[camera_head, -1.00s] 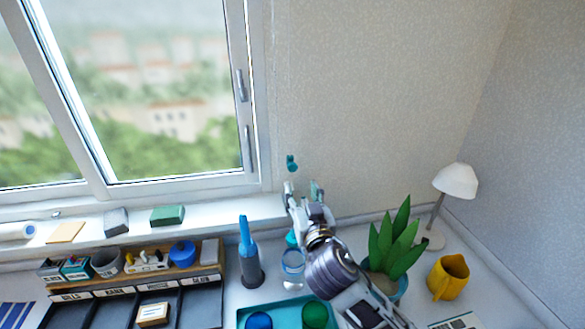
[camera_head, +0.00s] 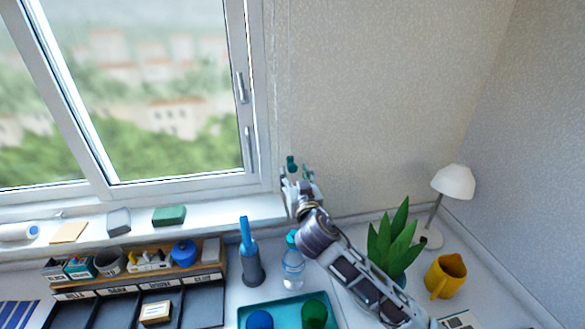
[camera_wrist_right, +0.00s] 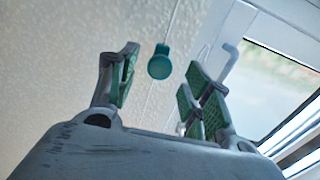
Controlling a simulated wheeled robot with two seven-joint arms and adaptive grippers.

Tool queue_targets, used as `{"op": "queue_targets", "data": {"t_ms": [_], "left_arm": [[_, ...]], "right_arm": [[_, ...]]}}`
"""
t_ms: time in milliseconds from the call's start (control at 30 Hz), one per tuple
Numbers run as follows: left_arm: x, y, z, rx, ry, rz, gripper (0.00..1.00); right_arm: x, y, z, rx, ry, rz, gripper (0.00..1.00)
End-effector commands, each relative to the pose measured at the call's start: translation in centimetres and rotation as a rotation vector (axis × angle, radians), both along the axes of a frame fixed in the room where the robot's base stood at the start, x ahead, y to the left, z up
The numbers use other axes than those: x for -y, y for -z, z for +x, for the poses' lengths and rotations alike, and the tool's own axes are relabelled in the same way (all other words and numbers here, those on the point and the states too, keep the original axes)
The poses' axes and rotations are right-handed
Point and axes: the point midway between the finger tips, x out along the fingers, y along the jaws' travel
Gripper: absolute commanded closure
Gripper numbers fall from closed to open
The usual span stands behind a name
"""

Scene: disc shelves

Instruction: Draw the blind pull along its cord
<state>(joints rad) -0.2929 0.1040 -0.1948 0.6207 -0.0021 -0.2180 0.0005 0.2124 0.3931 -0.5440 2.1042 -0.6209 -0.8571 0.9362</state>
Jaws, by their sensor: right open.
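The blind pull is a small teal knob (camera_head: 291,161) on a thin pale cord that hangs along the wall just right of the window frame. In the right wrist view the teal pull (camera_wrist_right: 159,65) shows between and beyond the fingers, with the cord (camera_wrist_right: 173,22) running up from it. My right gripper (camera_head: 298,178) is open, just below the pull in the head view. In the right wrist view its green-padded fingers (camera_wrist_right: 160,88) stand apart with nothing between the pads. Contact with the pull does not show. My left gripper is not in view.
The window (camera_head: 150,100) is at left, with its handle (camera_head: 241,87) near the cord. Below stand a blue-topped bottle (camera_head: 251,258), a clear water bottle (camera_head: 293,268), a potted plant (camera_head: 394,242), a yellow mug (camera_head: 446,277) and a lamp (camera_head: 453,182). The wall at right is bare.

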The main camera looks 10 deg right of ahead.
Motion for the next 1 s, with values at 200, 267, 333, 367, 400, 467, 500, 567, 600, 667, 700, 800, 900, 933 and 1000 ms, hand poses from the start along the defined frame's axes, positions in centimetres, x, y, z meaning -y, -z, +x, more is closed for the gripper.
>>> {"op": "queue_targets", "data": {"t_ms": [200, 267, 333, 367, 400, 467, 500, 567, 600, 667, 700, 800, 900, 933, 1000], "left_arm": [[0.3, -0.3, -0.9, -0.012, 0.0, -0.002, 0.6], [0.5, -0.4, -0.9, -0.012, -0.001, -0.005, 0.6], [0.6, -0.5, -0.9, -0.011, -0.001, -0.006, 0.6], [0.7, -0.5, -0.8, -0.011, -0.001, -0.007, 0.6], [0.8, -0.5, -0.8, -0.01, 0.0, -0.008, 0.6], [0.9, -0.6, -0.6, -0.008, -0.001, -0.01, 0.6], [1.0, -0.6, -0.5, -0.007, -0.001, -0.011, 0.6], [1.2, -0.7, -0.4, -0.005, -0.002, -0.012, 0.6], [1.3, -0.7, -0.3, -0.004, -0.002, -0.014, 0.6], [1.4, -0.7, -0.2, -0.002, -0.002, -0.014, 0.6], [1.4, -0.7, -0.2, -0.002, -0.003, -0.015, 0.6], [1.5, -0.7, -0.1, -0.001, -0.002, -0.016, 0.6], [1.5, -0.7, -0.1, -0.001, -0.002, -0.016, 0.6], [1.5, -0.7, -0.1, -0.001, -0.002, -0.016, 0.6], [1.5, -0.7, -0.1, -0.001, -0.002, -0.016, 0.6]], "right_arm": [[0.0, -0.1, 2.1, 0.001, -0.001, -0.001, 0.51], [0.0, -0.1, 2.6, 0.001, -0.001, -0.001, 0.51], [0.0, -0.1, 3.1, 0.001, 0.0, 0.0, 0.51], [0.0, -0.1, 3.3, 0.001, 0.0, 0.0, 0.51], [0.0, -0.1, 3.5, 0.001, 0.0, 0.0, 0.51], [0.0, 0.0, 3.7, 0.0, 0.0, 0.0, 0.51], [0.0, 0.0, 3.9, 0.0, 0.0, 0.0, 0.51], [0.0, 0.0, 4.0, 0.0, 0.0, 0.0, 0.51], [0.0, -0.1, 4.1, 0.0, 0.0, 0.0, 0.51], [0.0, -0.1, 4.1, 0.0, 0.0, 0.0, 0.51], [0.0, 0.0, 4.1, 0.0, 0.0, 0.0, 0.51], [0.0, 0.0, 4.1, 0.0, 0.0, 0.0, 0.51], [0.0, 0.0, 4.1, 0.0, 0.0, 0.0, 0.52], [0.0, 0.0, 4.1, 0.0, 0.0, 0.0, 0.56], [0.0, 0.0, 4.1, 0.0, 0.0, 0.0, 0.65]]}}
